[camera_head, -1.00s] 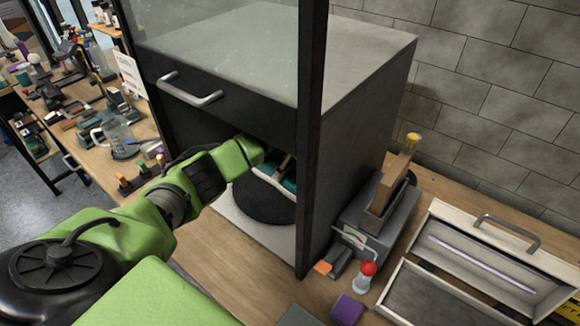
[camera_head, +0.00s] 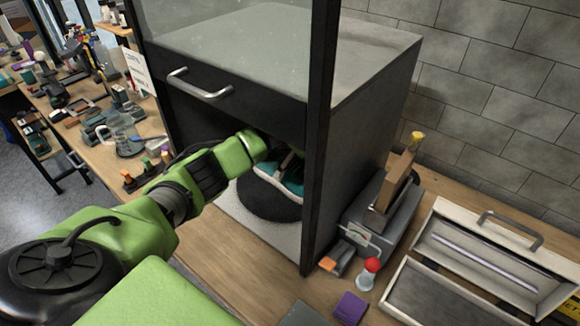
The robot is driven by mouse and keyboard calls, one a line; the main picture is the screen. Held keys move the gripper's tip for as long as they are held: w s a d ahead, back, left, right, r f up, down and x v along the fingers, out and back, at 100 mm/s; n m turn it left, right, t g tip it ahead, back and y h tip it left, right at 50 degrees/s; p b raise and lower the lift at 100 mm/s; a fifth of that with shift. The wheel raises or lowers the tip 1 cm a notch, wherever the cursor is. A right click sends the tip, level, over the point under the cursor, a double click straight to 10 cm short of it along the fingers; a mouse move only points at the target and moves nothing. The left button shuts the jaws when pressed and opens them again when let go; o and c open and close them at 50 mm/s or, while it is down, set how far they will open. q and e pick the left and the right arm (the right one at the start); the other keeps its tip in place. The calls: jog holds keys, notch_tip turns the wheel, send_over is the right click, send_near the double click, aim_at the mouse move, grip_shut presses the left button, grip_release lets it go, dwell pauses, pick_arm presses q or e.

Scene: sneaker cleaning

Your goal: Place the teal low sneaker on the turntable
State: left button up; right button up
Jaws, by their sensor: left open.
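The teal low sneaker (camera_head: 281,179) is inside the dark cabinet, low in its opening. It shows teal with a pale sole edge and appears to rest on the black round turntable (camera_head: 266,203). My left arm reaches in from the left, and my left gripper (camera_head: 287,160) is at the sneaker's upper side, open. Its fingers are small and in shadow, so contact with the sneaker is unclear. The arm and the cabinet front hide part of the sneaker and turntable. My right gripper is out of view.
A grey device (camera_head: 385,215), a red-topped bottle (camera_head: 368,272), a purple block (camera_head: 350,308) and an open case (camera_head: 495,250) lie to the right.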

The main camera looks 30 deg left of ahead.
pick_arm(q)
jog(key=b+v, duration=0.1)
jog(key=v, duration=0.5)
jog(key=shift+r, duration=0.2)
jog(key=shift+s+d, duration=0.1)
